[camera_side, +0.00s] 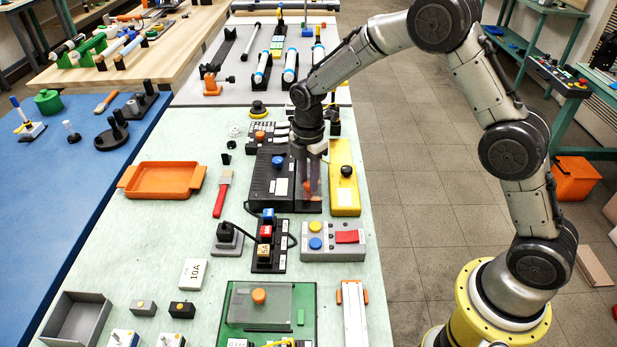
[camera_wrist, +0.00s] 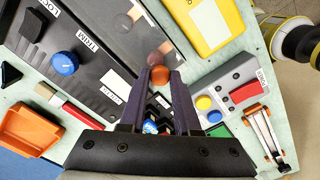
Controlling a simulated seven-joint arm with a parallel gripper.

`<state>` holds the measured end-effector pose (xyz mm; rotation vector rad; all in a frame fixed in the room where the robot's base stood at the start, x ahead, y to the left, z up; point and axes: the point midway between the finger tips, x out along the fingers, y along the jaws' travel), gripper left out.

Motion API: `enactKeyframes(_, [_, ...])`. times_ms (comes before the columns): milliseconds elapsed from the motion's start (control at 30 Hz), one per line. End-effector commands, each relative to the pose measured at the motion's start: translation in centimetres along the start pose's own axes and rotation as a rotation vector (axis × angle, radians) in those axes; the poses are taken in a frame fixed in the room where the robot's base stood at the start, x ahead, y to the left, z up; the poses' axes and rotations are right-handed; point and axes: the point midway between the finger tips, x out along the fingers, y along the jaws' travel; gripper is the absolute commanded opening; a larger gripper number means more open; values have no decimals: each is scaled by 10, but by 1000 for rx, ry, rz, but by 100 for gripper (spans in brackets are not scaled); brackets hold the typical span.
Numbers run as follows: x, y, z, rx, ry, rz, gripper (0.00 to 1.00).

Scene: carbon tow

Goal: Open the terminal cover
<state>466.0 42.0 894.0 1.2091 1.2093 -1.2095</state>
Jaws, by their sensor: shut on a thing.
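The terminal cover (camera_wrist: 120,48) is a dark, see-through panel on the right part of a black unit (camera_side: 266,180). In the side view its lower part (camera_side: 306,206) shows beneath my gripper. My gripper (camera_side: 309,186) points down over the cover. In the wrist view its two dark fingers (camera_wrist: 160,74) close on an orange-red knob (camera_wrist: 158,76) at the cover. The fingers hide part of the knob and panel. I cannot tell exactly how far the cover is tilted.
A yellow box (camera_side: 345,199) with a black knob stands close on the right. A grey button box (camera_side: 331,249) and a black block with coloured plugs (camera_side: 268,262) lie nearer. A green board (camera_side: 233,341) has a clear cover. The mat is free around the orange tray (camera_side: 160,193).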

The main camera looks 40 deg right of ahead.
Motion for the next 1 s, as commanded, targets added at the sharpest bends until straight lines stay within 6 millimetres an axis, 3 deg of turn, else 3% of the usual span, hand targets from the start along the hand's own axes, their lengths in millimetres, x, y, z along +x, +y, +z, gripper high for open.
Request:
enactKeyframes(367, [0, 9, 9, 2, 0, 1, 0])
enactKeyframes(1000, [0, 104, 105, 2, -1, 3, 0])
